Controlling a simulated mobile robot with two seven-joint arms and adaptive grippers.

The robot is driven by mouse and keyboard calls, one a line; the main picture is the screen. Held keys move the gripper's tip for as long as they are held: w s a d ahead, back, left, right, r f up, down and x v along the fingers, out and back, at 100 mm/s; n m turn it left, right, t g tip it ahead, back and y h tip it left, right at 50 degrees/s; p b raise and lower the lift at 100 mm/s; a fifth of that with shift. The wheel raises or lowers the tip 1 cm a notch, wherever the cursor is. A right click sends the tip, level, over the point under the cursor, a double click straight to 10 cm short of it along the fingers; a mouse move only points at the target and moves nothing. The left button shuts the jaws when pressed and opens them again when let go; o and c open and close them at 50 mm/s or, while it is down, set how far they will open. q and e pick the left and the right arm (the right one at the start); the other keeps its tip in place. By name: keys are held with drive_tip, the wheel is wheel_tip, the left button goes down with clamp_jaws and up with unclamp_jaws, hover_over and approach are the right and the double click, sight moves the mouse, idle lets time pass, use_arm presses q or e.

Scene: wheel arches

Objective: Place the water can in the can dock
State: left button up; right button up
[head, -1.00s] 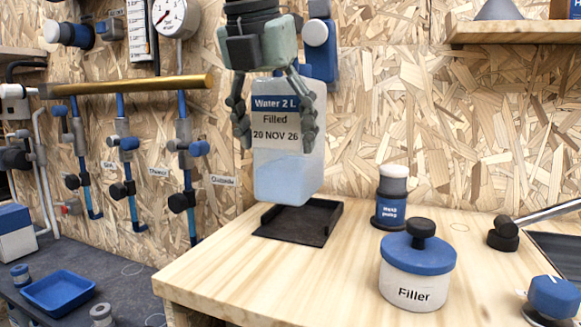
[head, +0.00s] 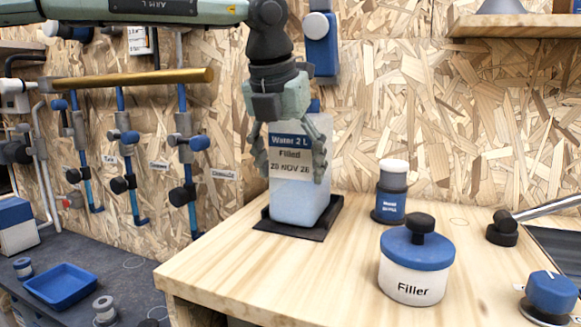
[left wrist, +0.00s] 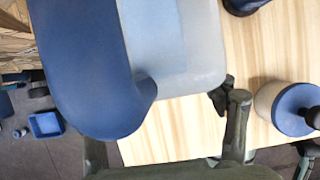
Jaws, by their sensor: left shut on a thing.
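The water can (head: 299,200) is a pale translucent container with a "Water 2 L, Filled" label. It stands upright at the black can dock (head: 268,226), its bottom within the dock's outline on the wooden bench. Whether it rests fully on the dock floor is hard to tell. My left gripper (head: 291,160) is shut on the can, with its fingers on both sides of the upper body. In the left wrist view the can (left wrist: 175,45) fills the upper middle, with a large blue part beside it.
The hand pump (head: 391,195) stands on the bench right of the dock. The white filler pot (head: 415,275) with its blue lid stands nearer the front. A black-ended lever (head: 503,231) and a blue knob (head: 552,294) lie at the right. The bench's front left is clear.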

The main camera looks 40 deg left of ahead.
use_arm(q)
drive_tip(key=shift+w, duration=0.2)
drive_tip(key=o, duration=1.5)
drive_tip(key=shift+f, duration=0.1)
drive_tip(key=o, duration=0.4)
drive_tip(key=shift+s, duration=0.1)
drive_tip(key=shift+c, duration=0.2)
use_arm(e)
drive_tip(key=shift+f, duration=0.2)
drive_tip(key=shift+r, duration=0.15)
use_arm(q)
drive_tip(key=v, duration=1.2)
use_arm(e)
drive_tip(key=shift+x, duration=1.05)
use_arm(q)
drive_tip(key=shift+s, duration=0.1)
use_arm(e)
drive_tip(key=shift+a, duration=0.15)
